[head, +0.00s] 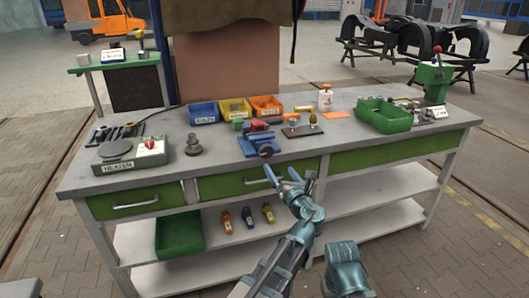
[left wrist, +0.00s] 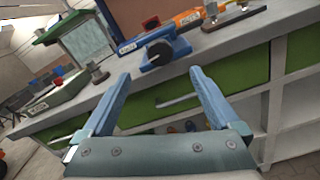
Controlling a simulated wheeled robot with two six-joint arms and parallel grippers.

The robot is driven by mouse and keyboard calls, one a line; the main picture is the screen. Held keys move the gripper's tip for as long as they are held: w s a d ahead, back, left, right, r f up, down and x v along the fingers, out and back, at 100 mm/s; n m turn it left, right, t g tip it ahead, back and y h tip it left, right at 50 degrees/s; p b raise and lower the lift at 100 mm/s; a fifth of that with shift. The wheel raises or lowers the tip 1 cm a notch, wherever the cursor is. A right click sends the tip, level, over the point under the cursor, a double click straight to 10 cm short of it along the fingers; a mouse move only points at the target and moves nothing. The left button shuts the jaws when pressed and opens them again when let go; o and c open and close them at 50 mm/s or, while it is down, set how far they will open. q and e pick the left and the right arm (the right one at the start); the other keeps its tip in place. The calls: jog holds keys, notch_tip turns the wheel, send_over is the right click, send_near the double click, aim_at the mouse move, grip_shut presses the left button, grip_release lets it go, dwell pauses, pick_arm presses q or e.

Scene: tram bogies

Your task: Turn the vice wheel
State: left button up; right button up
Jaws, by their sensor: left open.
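The blue vice (head: 258,140) stands on the bench top near its front edge, at the middle. Its dark round wheel (head: 266,152) faces the front; the left wrist view also shows the vice (left wrist: 178,45) and the wheel (left wrist: 159,53). My left gripper (head: 282,174) is open and empty, in front of the bench and below the wheel in the head view. In the left wrist view the wheel lies beyond and between the two blue fingertips (left wrist: 160,76), apart from them.
The grey bench (head: 345,150) has green drawers with a handle (head: 265,179) below the vice. A green heater box (head: 130,157) and a dark round stand (head: 193,146) are left of the vice. Coloured bins (head: 203,115) stand behind, a green tray (head: 384,119) to the right.

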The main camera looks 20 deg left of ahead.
aim_at(267, 152)
pick_arm(q)
jog(key=x, duration=1.3)
jog(key=shift+w+a, duration=0.2)
jog(key=c, duration=1.4)
jog(key=shift+n, duration=0.3)
jog(key=shift+s+a+n, duration=0.1)
jog(key=shift+n, duration=3)
